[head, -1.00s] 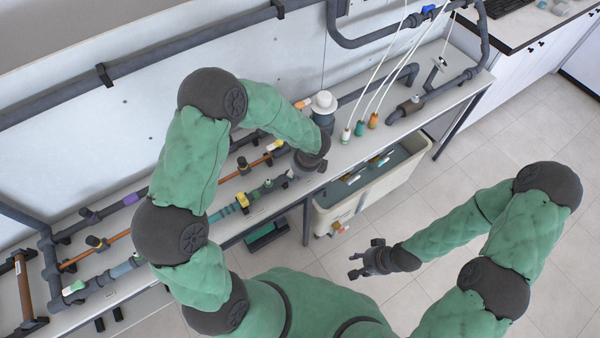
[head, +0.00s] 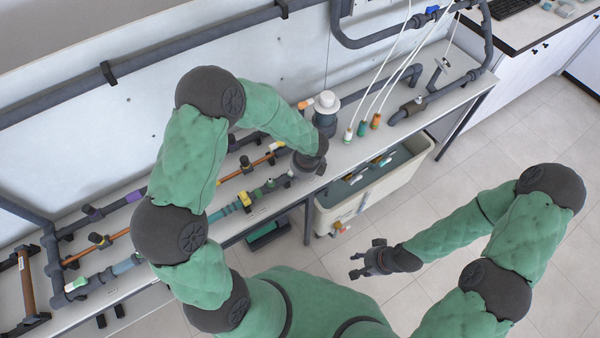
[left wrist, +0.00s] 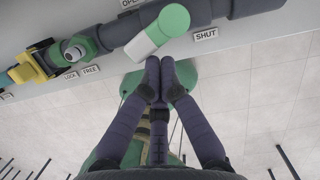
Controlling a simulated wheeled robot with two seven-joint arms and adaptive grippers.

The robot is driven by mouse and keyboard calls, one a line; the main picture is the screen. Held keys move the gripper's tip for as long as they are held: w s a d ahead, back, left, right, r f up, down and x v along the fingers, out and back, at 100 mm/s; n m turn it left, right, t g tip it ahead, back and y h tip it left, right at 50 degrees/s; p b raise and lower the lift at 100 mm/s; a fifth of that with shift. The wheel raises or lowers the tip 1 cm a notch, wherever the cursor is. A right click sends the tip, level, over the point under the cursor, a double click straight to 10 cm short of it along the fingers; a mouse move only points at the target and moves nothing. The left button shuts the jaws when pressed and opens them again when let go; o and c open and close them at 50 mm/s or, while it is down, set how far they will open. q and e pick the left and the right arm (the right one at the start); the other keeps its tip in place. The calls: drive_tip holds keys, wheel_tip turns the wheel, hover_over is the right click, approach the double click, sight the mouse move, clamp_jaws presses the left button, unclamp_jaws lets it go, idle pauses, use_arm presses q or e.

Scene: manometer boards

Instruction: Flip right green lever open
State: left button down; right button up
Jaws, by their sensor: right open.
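The right green lever (left wrist: 172,20) shows large in the left wrist view, on a dark grey pipe. It has a green rounded end and a white block (left wrist: 141,46) pointing down-left. A SHUT label (left wrist: 205,34) is right of it and an OPEN label (left wrist: 130,3) is above left. My left gripper (left wrist: 159,63) has its fingers together, empty, just below the lever; I cannot tell if they touch it. In the head view my left wrist hides most of this spot. My right gripper (head: 359,259) is open and empty over the floor, away from the bench.
Left along the same pipe are a green round fitting (left wrist: 76,47) with LOCK and FREE labels and a yellow fitting (left wrist: 30,68). Another green-and-white lever (head: 75,285) is at the far left. A water trough (head: 400,190) stands below the bench. The floor at right is clear.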

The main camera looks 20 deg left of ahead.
use_arm(q)
drive_tip(key=shift+s+a+m, duration=0.1)
drive_tip(key=shift+a+m, duration=0.15)
drive_tip(key=shift+m, duration=0.25)
use_arm(e)
drive_tip(key=shift+r, duration=0.1)
idle(0.4)
idle(0.3)
use_arm(q)
drive_tip(key=shift+w+a+r+p, duration=0.15)
drive_tip(key=shift+w+p, duration=0.2)
drive_tip(key=shift+w, duration=0.45)
use_arm(e)
drive_tip(key=shift+r, duration=0.25)
